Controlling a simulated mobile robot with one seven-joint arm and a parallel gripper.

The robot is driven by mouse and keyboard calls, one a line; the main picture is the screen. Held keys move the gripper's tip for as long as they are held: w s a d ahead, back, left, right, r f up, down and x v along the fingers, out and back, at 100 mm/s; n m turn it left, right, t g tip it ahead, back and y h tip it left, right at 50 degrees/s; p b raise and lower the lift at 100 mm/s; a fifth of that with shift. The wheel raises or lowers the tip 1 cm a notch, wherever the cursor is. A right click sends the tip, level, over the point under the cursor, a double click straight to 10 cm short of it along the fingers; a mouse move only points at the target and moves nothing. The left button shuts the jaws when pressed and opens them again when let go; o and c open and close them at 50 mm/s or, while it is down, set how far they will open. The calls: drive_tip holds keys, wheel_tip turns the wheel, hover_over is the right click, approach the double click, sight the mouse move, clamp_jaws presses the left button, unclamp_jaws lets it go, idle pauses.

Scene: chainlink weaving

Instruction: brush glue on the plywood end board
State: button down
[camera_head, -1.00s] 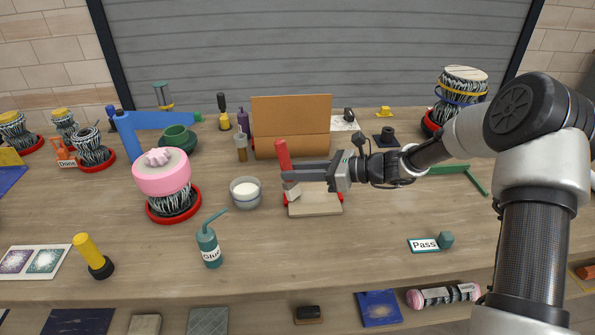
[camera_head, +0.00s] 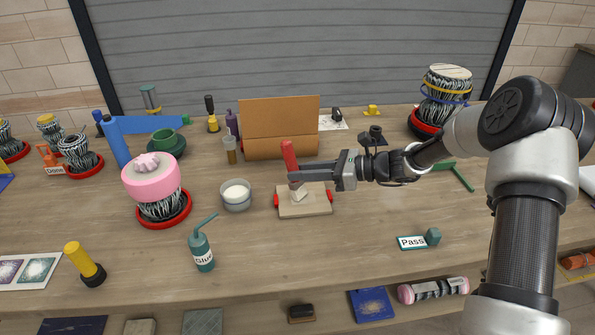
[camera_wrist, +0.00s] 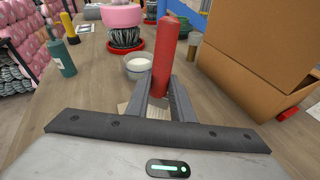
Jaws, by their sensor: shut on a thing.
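My gripper (camera_head: 296,177) is shut on the red handle of a brush (camera_head: 289,157), which stands nearly upright. The brush's pale bristle end is over the plywood end board (camera_head: 315,209), at its upper left part; I cannot tell for sure whether it touches. The board lies flat on the table with small red pieces at its left and right ends. In the wrist view the red handle (camera_wrist: 165,58) rises between my fingers, and the board is mostly hidden below them. A grey bowl (camera_head: 236,200) with white contents stands left of the board. A teal glue bottle (camera_head: 202,251) stands in front of it.
An open cardboard box (camera_head: 279,128) stands behind the board. A pink-topped drum (camera_head: 152,180) on a red ring stands left of the bowl. A "Pass" card (camera_head: 411,242) lies at the right front. The table in front of the board is clear.

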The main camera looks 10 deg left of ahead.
sight(290, 169)
drive_tip(key=shift+w+d+p, duration=0.25)
drive_tip(key=shift+w+d, duration=0.05)
drive_tip(key=shift+d, duration=0.7)
drive_tip(key=shift+w+d+p, duration=0.25)
drive_tip(key=shift+d, duration=0.7)
drive_tip(key=shift+w+d, duration=0.2)
drive_tip(key=shift+d, duration=0.55)
drive_tip(key=shift+s+a+r+p, duration=0.1)
drive_tip(key=shift+s+a+p, duration=0.1)
drive_tip(key=shift+a, duration=0.5)
drive_tip(key=shift+s+a+r+p, duration=0.1)
drive_tip(key=shift+s+a+p, duration=0.1)
drive_tip(key=shift+a, duration=0.45)
drive_tip(key=shift+s+a+f, duration=0.15)
drive_tip(key=shift+s+a, duration=0.1)
drive_tip(key=shift+a, duration=0.5)
drive_tip(key=shift+s+a+f, duration=0.15)
drive_tip(key=shift+s+a, duration=0.05)
drive_tip(key=shift+a, duration=0.5)
drive_tip(key=shift+s+a+r, duration=0.1)
drive_tip(key=shift+s+a, duration=0.1)
drive_tip(key=shift+a, duration=0.5)
drive_tip(key=shift+s+a+r, duration=0.1)
drive_tip(key=shift+s+a, duration=0.05)
drive_tip(key=shift+a, duration=0.55)
drive_tip(key=shift+s+a+f, duration=0.1)
drive_tip(key=shift+s+a, duration=0.1)
drive_tip(key=shift+a, duration=0.4)
